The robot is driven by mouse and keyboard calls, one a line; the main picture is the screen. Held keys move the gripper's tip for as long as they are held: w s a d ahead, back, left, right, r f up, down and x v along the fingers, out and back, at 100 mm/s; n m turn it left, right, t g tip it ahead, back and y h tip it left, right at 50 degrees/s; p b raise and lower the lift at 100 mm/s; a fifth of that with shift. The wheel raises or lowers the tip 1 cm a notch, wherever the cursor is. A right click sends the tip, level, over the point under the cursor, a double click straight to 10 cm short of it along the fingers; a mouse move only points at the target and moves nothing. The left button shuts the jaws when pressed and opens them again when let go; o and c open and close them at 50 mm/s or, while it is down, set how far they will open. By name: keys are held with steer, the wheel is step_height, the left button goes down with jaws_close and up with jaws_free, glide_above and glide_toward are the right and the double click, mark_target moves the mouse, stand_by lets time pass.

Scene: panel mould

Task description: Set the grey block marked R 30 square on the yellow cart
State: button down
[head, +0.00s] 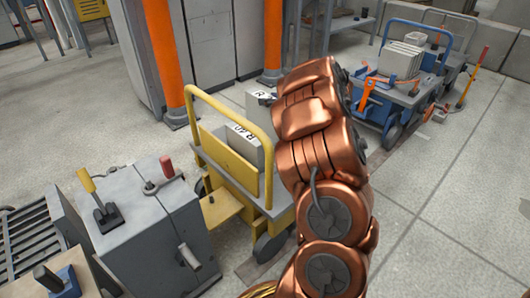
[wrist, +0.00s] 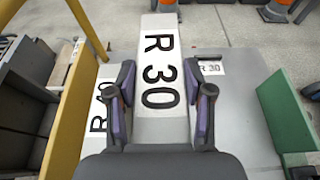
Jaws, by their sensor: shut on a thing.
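The grey block marked R 30 (wrist: 158,45) is between the two dark fingers of my gripper (wrist: 160,98), which is shut on it. In the head view only part of this block (head: 259,108) shows, behind my copper arm. The yellow cart (head: 235,180) has a yellow rail and a grey deck (wrist: 238,125). A block marked R 40 (head: 242,145) stands on the cart; it also shows left of the held block in the wrist view (wrist: 97,115). I cannot tell whether the held block touches the deck.
A grey machine with levers (head: 150,225) stands left of the cart. A blue cart (head: 400,90) stands at the back right.

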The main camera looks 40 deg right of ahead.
mark_target(270, 122)
steer(key=shift+f+b, duration=1.75)
steer(key=shift+f, duration=3.3)
steer(key=shift+c, duration=2.2)
jaws_free()
steer(key=shift+s+r, duration=0.15)
steer(key=shift+r, duration=0.05)
steer(key=p+v, duration=0.3)
steer(key=v, duration=0.8)
steer(key=shift+s, duration=0.35)
